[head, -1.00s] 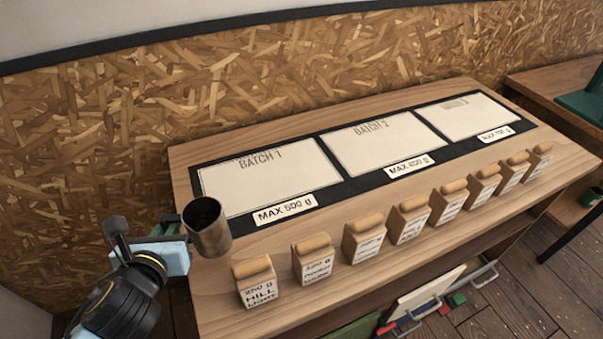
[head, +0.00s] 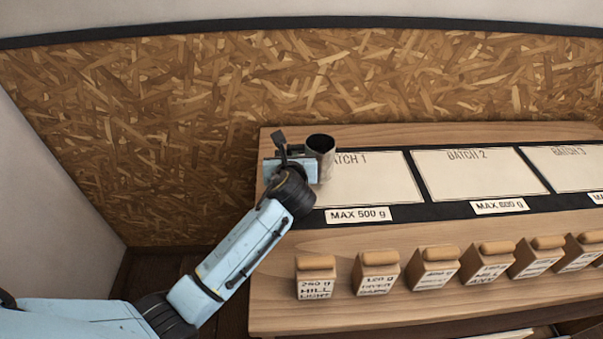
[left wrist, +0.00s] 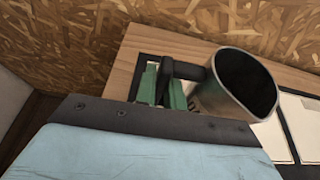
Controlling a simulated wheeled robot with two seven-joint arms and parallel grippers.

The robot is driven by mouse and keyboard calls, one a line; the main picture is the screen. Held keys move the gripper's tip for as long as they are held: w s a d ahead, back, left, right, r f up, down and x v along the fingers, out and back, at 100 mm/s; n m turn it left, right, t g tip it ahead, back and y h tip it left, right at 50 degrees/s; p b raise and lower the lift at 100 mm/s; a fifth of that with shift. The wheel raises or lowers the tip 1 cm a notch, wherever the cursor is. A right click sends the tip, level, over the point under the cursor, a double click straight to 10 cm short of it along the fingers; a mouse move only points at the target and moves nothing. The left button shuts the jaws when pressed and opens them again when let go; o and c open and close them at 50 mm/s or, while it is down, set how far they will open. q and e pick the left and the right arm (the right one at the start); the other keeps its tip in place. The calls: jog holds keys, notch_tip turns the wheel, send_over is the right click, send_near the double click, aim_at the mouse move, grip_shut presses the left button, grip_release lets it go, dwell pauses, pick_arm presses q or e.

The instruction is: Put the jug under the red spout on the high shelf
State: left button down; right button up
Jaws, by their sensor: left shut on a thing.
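The jug (head: 321,152) is a metal cup with a dark, open mouth at the top. No red spout or high shelf shows. My right gripper is not in view.
The wooden table (head: 410,235) carries a dark board with cream batch panels (head: 480,173). Several small labelled bean boxes (head: 316,278) stand in a row along its front. A chipboard wall (head: 200,130) rises behind. Floor shows left of the table.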

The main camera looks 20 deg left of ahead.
pick_arm(q)
jog(key=shift+f+b, duration=0.6)
jog(key=shift+f, duration=1.65)
jog(key=shift+f, duration=0.15)
jog(key=c, duration=1.5)
grip_release()
